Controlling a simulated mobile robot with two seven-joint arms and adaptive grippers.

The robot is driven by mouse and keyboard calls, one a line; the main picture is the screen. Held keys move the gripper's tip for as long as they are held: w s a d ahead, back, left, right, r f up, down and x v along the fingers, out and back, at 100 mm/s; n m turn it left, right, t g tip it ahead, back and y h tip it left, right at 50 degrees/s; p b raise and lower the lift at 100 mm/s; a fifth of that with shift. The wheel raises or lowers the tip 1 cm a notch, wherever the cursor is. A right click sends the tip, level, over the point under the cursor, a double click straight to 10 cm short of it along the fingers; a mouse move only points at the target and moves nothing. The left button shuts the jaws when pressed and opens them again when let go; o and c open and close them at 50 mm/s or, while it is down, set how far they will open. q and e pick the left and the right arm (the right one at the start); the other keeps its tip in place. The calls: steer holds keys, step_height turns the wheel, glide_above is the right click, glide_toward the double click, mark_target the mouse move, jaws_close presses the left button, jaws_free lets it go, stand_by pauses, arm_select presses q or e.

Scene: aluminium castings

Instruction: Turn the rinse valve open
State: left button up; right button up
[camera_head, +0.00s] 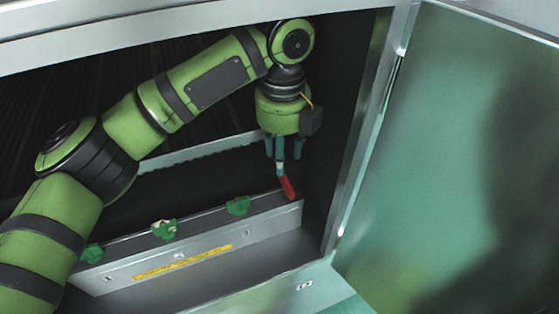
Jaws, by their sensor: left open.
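A red lever handle (287,188) stands tilted at the right end of a metal ledge inside the cabinet, and I take it to be the rinse valve. Several green knobs sit in a row along the same ledge: a left one (92,253), a middle one (164,229) and a right one (238,206). My left gripper (284,160) points down just above the red lever, with its fingers open. I cannot tell whether the fingertips touch the lever. My right gripper is not in view.
The ledge front (215,262) carries a yellow label strip (183,262) that I cannot read. A toothed metal rail (210,148) runs behind. The cabinet's right wall is close to my left gripper. A green door (440,160) stands open at right.

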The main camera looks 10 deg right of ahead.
mark_target(282, 178)
arm_select(q)
steer(key=f, duration=0.2)
steer(key=s+f+p, duration=0.1)
steer(key=f, duration=0.1)
steer(key=shift+f, duration=0.35)
steer(key=shift+w+f, duration=0.15)
steer(key=shift+f, duration=0.4)
jaws_close()
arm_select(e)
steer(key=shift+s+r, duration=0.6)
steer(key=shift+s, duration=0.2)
